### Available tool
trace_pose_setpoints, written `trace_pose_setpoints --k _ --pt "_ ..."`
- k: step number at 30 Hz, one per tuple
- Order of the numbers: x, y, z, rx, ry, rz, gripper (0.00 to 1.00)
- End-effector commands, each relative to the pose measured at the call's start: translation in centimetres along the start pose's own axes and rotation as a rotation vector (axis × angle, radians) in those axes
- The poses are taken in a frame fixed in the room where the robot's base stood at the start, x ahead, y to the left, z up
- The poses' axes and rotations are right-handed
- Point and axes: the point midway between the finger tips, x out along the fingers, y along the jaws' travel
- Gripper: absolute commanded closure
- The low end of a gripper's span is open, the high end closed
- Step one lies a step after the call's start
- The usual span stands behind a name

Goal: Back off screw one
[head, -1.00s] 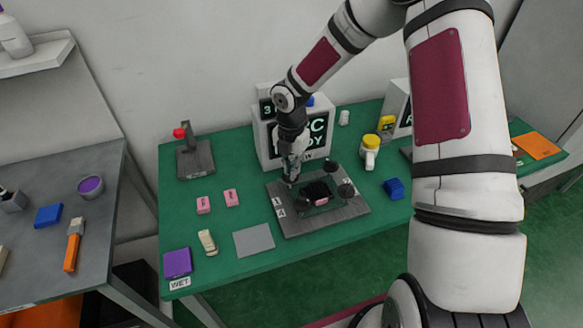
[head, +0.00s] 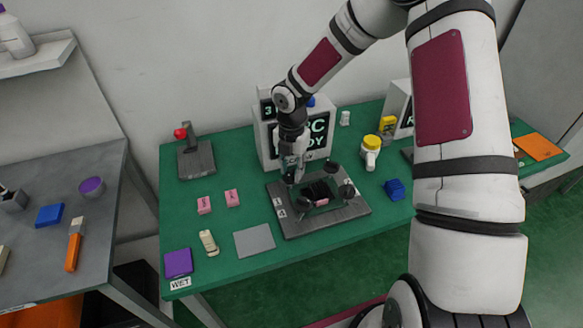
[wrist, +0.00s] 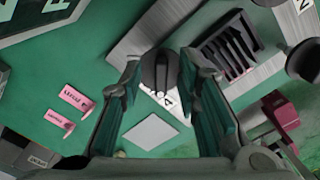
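The grey fixture plate (head: 345,213) lies on the green table, with a black ribbed block holding a pink piece (head: 321,202) at its middle. Dark knob screws stand around the block. My gripper (head: 290,178) points down over the plate's far left corner. In the wrist view my gripper (wrist: 160,68) is open, with one finger on each side of a dark round knob (wrist: 160,80) bearing a pale line. I cannot tell whether the fingers touch it. Another knob (wrist: 304,60) stands at the right, near a label "2".
A white box with a lit display (head: 318,135) stands close behind my gripper. Pink labelled blocks (head: 204,205), a grey flat square (head: 254,241) and a cream item (head: 208,242) lie to the left. A red-knobbed lever fixture (head: 195,158) stands at the back left.

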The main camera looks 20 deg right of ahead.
Motion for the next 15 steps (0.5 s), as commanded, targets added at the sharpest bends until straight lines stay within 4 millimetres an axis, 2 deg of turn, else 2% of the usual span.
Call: trace_pose_setpoints --k 4,7,15 --pt "-0.7 0.0 0.1 0.001 -0.001 0.001 0.7" --pt "-2.0 0.0 0.1 0.002 -0.002 0.001 0.7" --pt "-7.5 0.0 0.1 0.002 -0.004 0.002 0.7"
